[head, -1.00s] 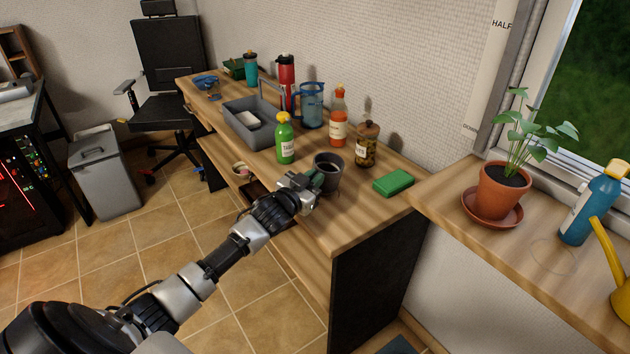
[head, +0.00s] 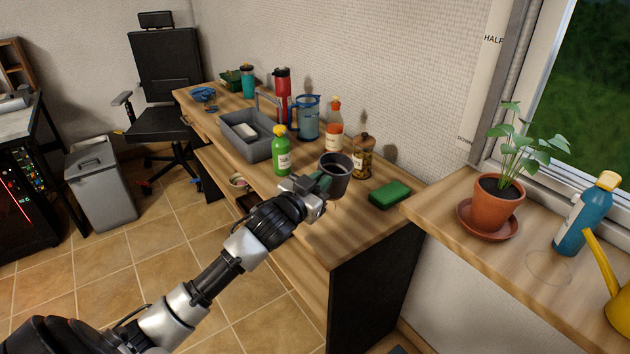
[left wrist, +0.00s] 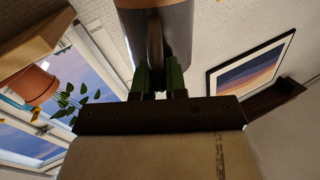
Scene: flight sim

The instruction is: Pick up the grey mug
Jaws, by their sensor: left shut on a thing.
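The grey mug (head: 337,180) is upright at the near side of the wooden desk, left of a jar. My left gripper (head: 322,184) reaches it from the near left and is shut on its handle. In the left wrist view, the mug (left wrist: 172,40) shows at the top, with its handle between the green fingers (left wrist: 158,78). It seems slightly raised, but I cannot tell how far its base is from the desk. My right gripper is not in view.
Close by on the desk (head: 350,232) are a green spray bottle (head: 281,158), the lidded jar (head: 362,161) and a green sponge (head: 390,195). A grey caddy (head: 262,150), blue pitcher (head: 309,122) and orange-capped bottle (head: 334,135) stand behind. A potted plant (head: 490,210) stands on the sill.

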